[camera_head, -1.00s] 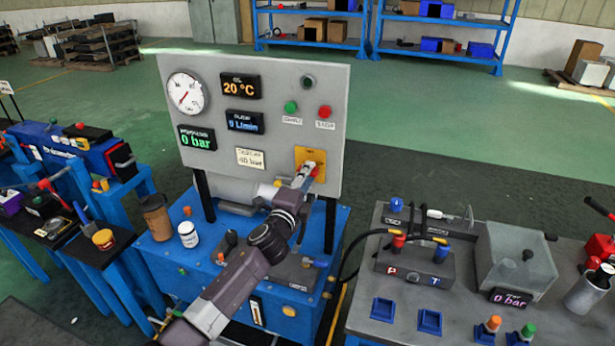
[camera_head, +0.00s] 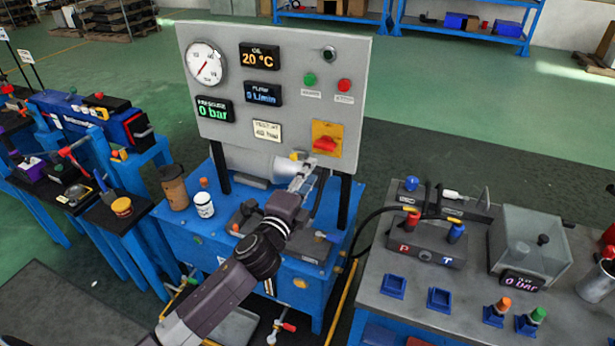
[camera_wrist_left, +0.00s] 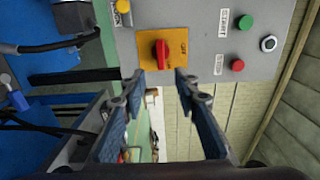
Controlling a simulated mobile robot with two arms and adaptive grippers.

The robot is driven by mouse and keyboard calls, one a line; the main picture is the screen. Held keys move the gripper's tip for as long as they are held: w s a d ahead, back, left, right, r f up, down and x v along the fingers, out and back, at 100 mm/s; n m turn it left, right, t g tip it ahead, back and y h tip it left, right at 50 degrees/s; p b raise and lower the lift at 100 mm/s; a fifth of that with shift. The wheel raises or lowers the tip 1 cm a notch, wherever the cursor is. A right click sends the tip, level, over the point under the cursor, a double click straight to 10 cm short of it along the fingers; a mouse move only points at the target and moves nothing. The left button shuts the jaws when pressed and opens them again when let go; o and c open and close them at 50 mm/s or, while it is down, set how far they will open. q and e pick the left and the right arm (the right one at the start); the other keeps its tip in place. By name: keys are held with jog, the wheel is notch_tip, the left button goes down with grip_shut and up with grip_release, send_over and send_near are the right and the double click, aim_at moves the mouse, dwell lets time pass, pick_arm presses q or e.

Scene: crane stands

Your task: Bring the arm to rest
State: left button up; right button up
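My left arm comes up from the bottom of the head view. Its gripper (camera_head: 303,172) is in front of the blue pump unit (camera_head: 205,255), below and a little left of the red rotary switch (camera_head: 326,145). In the left wrist view the two fingers (camera_wrist_left: 160,82) are apart with nothing between them. The red switch (camera_wrist_left: 161,52) is on its yellow plate (camera_wrist_left: 174,42) beyond the fingertips, apart from them. My right gripper is in neither view.
The grey control panel (camera_head: 285,60) stands behind the gripper. A brown cup (camera_head: 173,187) and a white jar (camera_head: 204,205) stand on the unit at left. A grey bench (camera_head: 410,320) at right holds a P/T block (camera_head: 425,245) with hoses. Green floor lies beyond.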

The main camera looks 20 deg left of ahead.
pick_arm(q)
jog(key=shift+s, duration=0.5)
jog(key=s+a+f+n+g, duration=0.2)
jog(key=s+f+g, duration=0.1)
jog(key=f, duration=1)
jog(key=s+a+f+n+g, duration=0.1)
jog(key=s+f+n+g, duration=0.15)
jog(key=f, duration=1.05)
jog(key=s+f+n+g+y, duration=0.1)
jog(key=s+f+n+g, duration=0.1)
jog(key=s+f, duration=0.45)
jog(key=s+f+n+g, duration=0.15)
jog(key=s+f, duration=0.25)
jog(key=f, duration=0.5)
jog(key=s+f+n+g, duration=0.2)
jog(key=s+f, duration=0.5)
jog(key=s, duration=0.6)
jog(key=s+d+f+n+g, duration=0.1)
jog(key=s+f+n+g, duration=0.2)
jog(key=s+f, duration=0.4)
jog(key=s+f+n+g, duration=0.3)
jog(key=s+f, duration=0.4)
jog(key=s, duration=1.3)
jog(key=shift+s+d, duration=0.4)
jog(key=shift+f, duration=0.1)
jog(key=shift+c, duration=0.3)
